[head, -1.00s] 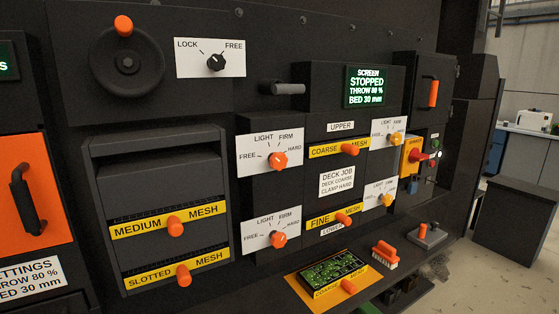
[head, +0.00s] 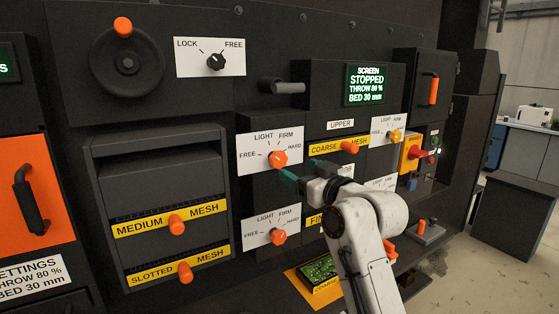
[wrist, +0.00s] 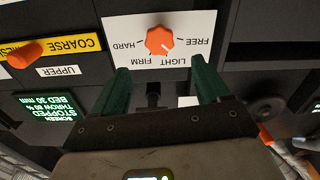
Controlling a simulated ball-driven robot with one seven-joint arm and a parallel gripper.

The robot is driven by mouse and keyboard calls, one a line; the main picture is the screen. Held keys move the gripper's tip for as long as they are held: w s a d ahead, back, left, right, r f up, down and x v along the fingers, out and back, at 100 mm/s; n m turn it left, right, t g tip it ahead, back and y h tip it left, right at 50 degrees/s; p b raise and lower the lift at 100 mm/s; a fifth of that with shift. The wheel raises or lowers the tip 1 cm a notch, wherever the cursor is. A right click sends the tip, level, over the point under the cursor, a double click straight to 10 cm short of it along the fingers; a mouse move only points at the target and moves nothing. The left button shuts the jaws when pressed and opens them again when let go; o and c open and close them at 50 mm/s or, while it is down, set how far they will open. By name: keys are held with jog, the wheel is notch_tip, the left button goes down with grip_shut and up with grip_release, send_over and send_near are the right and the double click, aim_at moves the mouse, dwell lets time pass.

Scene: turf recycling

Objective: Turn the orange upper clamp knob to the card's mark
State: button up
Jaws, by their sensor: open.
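The orange upper clamp knob (head: 278,159) sits on a white dial plate (head: 253,150) marked FREE, LIGHT, FIRM and HARD. In the wrist view the knob (wrist: 159,41) appears upside down, centred beyond my fingertips. Its pale pointer line seems to lie between FREE and LIGHT, but it is small. My gripper (head: 303,171) is open and empty, with green fingers just right of and below the knob in the head view. In the wrist view the gripper (wrist: 160,72) has its fingers spread, apart from the knob. My arm hides the job card.
The orange lower clamp knob (head: 279,237) is below. The COARSE mesh drawer handle (head: 349,147) stands out to the right. The screen (head: 365,85) reads STOPPED.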

aim_at(280, 160)
jog(key=p+x, duration=0.1)
jog(key=x, duration=0.9)
jog(key=shift+w+a+f+p, duration=0.1)
jog(key=shift+w+a+p, duration=0.05)
jog(key=shift+w+p, duration=0.15)
jog(key=shift+c, duration=0.3)
jog(key=c, duration=0.9)
